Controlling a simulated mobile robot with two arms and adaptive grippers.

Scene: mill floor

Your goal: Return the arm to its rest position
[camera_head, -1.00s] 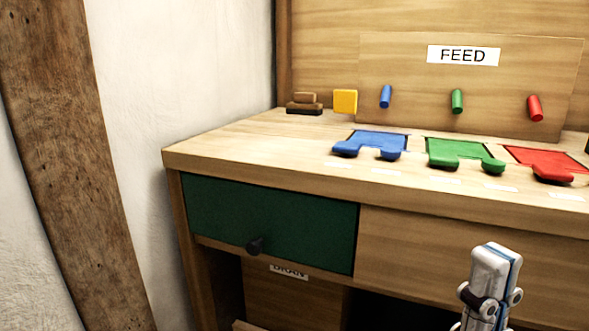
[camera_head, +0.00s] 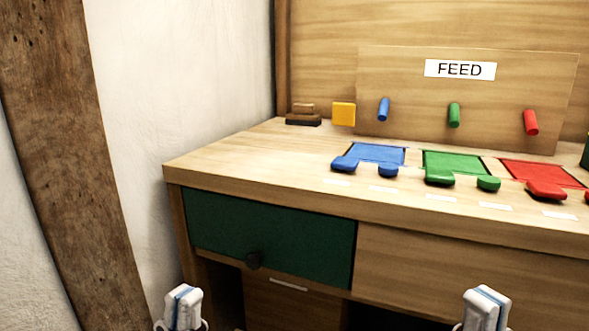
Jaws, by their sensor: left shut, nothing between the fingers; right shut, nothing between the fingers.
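My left gripper (camera_head: 182,308) shows at the bottom edge, left of the middle, in front of the desk's lower left part. It is shut and empty. My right gripper (camera_head: 485,308) shows at the bottom edge on the right, in front of the desk's plain wooden front. It is also shut and empty. Both point upward, and their arms are cut off by the bottom of the picture. Neither gripper touches anything that I can see.
A wooden desk (camera_head: 250,160) has a shut green drawer (camera_head: 290,245) with a dark knob. On top lie blue (camera_head: 375,154), green (camera_head: 455,164) and red (camera_head: 540,173) pieces. Behind stands a FEED panel (camera_head: 400,60) with coloured pegs. A timber post (camera_head: 60,150) stands left.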

